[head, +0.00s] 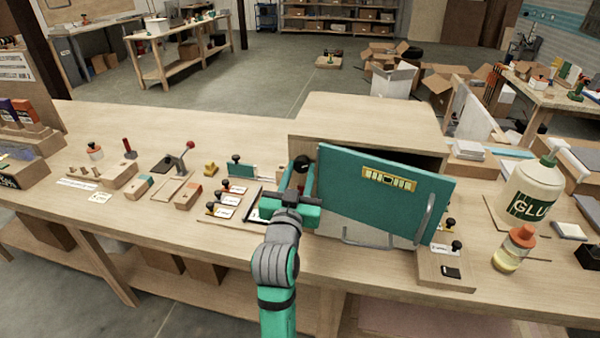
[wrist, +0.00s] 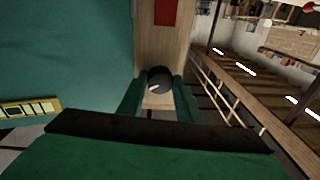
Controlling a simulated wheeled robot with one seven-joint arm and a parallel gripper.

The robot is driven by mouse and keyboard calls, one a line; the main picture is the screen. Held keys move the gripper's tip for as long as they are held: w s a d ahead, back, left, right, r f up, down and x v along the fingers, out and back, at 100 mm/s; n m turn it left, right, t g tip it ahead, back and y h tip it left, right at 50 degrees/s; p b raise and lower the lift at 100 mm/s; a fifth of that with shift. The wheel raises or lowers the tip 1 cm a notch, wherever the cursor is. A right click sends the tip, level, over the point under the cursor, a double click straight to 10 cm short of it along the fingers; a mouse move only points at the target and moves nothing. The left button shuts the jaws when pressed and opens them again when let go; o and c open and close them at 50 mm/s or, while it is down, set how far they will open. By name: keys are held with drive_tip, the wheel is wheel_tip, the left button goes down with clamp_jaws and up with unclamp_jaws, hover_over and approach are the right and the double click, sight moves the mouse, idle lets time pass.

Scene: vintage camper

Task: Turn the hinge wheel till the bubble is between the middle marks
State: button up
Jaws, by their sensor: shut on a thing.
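The teal door panel (head: 350,205) hangs at a tilt on the front of a wooden cabinet, with a yellow-framed level (head: 370,173) on its face. The level also shows in the wrist view (wrist: 40,106). Its bubble is too small to place against the marks. The dark round hinge wheel (wrist: 160,78) sits at the panel's left side, against the wooden cabinet post. My gripper (head: 301,178) is at that side, its fingers on either side of the wheel and shut on it. In the head view, my gripper hides part of the wheel.
A grey handle (head: 427,218) stands out from the panel's right side. A glue bottle (head: 533,190) and an orange-capped jar (head: 514,248) stand on the bench to the right. Left of my arm lie several small fixtures, including a red-knobbed lever (head: 184,158). The bench behind them is clear.

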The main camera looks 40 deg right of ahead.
drive_tip(key=shift+f, duration=0.1)
drive_tip(key=o, duration=1)
drive_tip(key=shift+o, duration=0.2)
drive_tip(key=shift+d, duration=0.1)
